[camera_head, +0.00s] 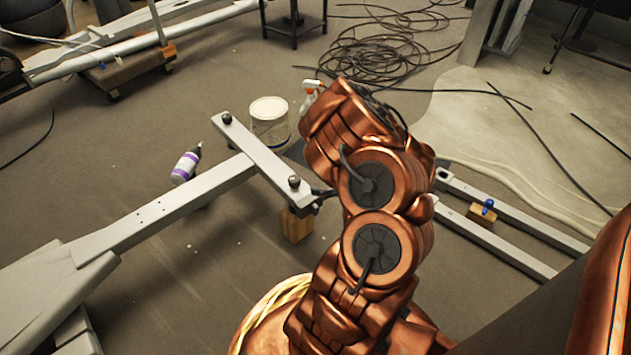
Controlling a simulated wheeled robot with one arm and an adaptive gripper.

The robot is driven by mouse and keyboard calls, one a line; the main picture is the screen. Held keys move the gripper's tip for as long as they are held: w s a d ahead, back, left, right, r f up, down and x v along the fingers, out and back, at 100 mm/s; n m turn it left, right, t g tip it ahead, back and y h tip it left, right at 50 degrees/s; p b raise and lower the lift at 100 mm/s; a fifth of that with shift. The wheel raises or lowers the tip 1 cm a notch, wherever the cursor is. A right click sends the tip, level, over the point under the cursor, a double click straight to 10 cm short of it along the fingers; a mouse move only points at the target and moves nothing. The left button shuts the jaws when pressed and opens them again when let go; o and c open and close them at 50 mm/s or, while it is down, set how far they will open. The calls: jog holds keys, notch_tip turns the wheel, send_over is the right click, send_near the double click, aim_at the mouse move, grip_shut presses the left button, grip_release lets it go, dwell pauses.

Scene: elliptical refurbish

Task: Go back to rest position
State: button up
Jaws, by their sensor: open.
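My copper-coloured arm (375,215) is folded up in the middle of the view, with its two round dark joint caps facing me. I cannot make out my gripper; the arm's own links hide whatever lies behind them. A grey metal frame (150,213) of the elliptical runs from the lower left to a crossbar (262,155) with dark round knobs at its ends. The crossbar's right end is close beside my arm in the picture; I cannot tell whether they touch.
A wooden block (297,226) is below the crossbar. Metal rails (520,235) lie right of my arm. Black cable (375,60) is coiled behind.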

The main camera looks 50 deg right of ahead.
jog(key=shift+s+r, duration=0.15)
jog(key=shift+s, duration=0.2)
dwell(0.4)
